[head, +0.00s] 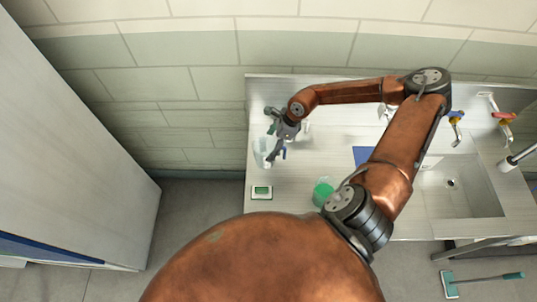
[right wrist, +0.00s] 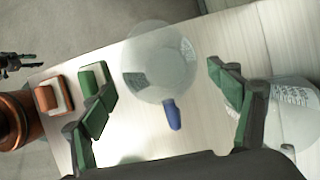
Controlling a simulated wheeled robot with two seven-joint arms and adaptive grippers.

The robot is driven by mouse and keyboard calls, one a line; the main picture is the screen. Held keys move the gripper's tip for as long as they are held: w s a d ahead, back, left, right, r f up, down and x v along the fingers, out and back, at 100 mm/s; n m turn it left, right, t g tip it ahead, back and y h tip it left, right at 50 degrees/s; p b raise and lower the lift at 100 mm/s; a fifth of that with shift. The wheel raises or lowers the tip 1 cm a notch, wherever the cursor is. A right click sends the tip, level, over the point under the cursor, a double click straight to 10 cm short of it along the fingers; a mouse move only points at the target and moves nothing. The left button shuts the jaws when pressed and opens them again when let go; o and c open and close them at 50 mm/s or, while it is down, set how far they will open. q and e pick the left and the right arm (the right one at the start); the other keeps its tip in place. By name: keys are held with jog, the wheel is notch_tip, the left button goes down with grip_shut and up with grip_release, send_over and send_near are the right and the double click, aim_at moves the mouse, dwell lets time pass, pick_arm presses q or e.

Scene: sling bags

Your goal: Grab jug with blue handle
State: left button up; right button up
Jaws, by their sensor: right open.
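The jug with the blue handle (right wrist: 172,114) has a clear, see-through body (right wrist: 155,65) and stands on the counter in the right wrist view. In the head view its pale body (head: 262,150) is at the counter's left end, partly hidden by my gripper. My right gripper (head: 277,139) is open above the counter there. In the right wrist view its green-padded fingers (right wrist: 160,90) are spread either side of the blue handle, with nothing held. A dark jointed part (right wrist: 20,63) at the left edge there looks like my left gripper; its jaws are too small to read.
A second clear vessel (right wrist: 295,115) is beside the right finger in the right wrist view. A green container (head: 322,192) stands farther right. A sink (head: 468,188) is at the right.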

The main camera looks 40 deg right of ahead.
jog(key=f, duration=0.1)
jog(key=p, duration=0.2)
send_over(263, 153)
jog(key=s+a, duration=0.2)
jog(key=s, duration=0.1)
notch_tip(263, 153, down, 6)
jog(key=shift+s+r, duration=0.1)
jog(key=shift+r, duration=0.1)
jog(key=shift+f, duration=0.45)
jog(key=c, duration=0.8)
pick_arm(q)
jog(key=shift+s+r, duration=0.85)
pick_arm(e)
jog(key=c, duration=0.5)
